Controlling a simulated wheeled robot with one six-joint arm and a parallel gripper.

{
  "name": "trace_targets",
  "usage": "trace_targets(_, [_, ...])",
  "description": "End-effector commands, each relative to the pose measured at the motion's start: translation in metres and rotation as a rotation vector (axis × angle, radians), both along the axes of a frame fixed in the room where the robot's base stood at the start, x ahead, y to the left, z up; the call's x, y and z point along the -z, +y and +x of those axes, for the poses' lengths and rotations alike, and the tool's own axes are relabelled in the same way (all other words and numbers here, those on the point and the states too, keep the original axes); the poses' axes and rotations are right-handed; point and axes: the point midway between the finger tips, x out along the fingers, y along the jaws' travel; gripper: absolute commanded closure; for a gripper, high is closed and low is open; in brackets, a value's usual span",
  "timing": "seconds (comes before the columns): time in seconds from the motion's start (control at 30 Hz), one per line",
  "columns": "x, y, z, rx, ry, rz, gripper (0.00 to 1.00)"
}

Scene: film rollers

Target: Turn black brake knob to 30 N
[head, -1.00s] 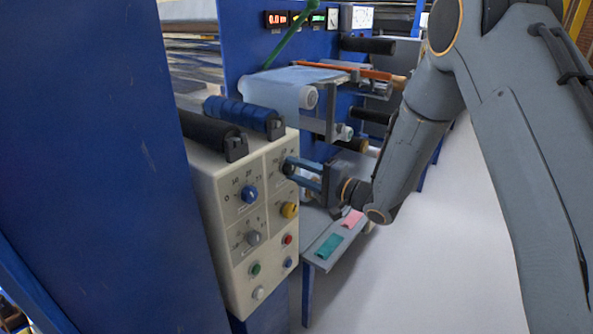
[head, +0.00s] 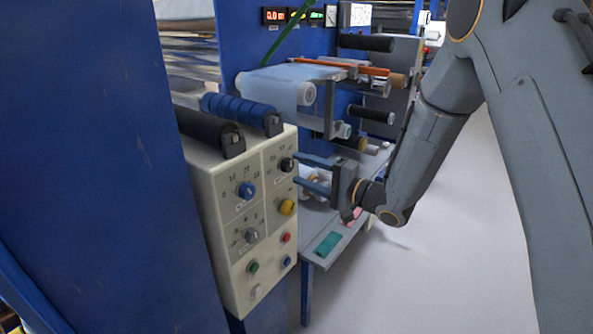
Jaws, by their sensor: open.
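The black brake knob (head: 287,164) sits at the upper right of the cream control panel (head: 225,215), with small scale marks around it. The marks are too small to read surely. My gripper (head: 296,169) is open, its two blue-grey fingers pointing left at the panel. The fingertips are close to the right of the black knob, one slightly above and one below its height. The knob shows clear of the fingers; I cannot tell whether anything touches.
Below the black knob is a yellow knob (head: 287,207); a blue knob (head: 246,190) and a grey knob (head: 251,236) are to the left. Several buttons sit lower. A grey bench (head: 312,250) with a teal pad (head: 328,244) stands right of the panel.

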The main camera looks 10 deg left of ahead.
Motion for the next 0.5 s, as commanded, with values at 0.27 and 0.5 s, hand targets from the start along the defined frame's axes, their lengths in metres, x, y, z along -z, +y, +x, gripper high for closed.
trace_targets(0.27, [0.001,-0.037,-0.014,0.002,-0.001,0.001,0.49])
trace_targets(0.5, [0.000,-0.044,-0.018,0.001,-0.001,0.000,0.49])
